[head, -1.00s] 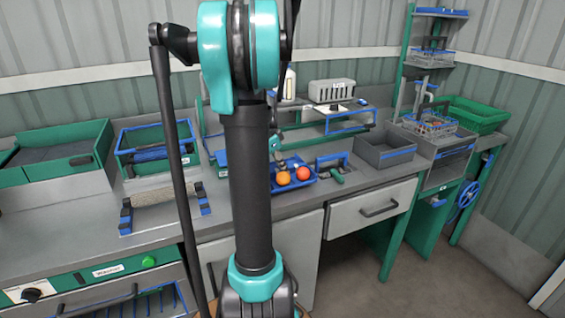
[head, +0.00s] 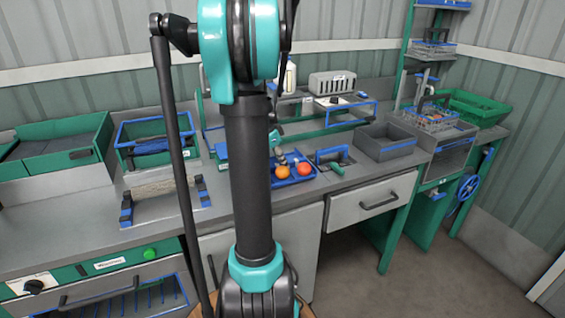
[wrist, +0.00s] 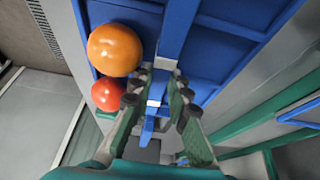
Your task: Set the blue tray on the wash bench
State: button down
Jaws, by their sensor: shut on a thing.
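The blue tray (head: 295,183) shows in the head view on the long grey bench, just right of my arm's dark column. An orange tomato (head: 282,172) and a redder one (head: 304,169) are in it. In the wrist view, the tray (wrist: 222,48) fills the upper middle, with the orange tomato (wrist: 114,50) and the red one (wrist: 108,94) left of its central blue bar. My gripper (wrist: 161,82) is shut on that bar, one finger on each side. In the head view, my gripper is largely hidden behind my arm. I cannot tell whether the tray touches the bench.
A roller stand (head: 165,198) and a green crate (head: 157,142) are to the left. A wire basket (head: 430,117) and a large green crate (head: 478,106) are at the far right.

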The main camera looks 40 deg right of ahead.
jog(key=shift+f, duration=0.55)
jog(key=c, duration=1.4)
grip_release()
jog(key=shift+o, duration=0.2)
jog(key=shift+c, duration=0.5)
jog(key=shift+c, duration=1.2)
jog(key=shift+r, duration=3.5)
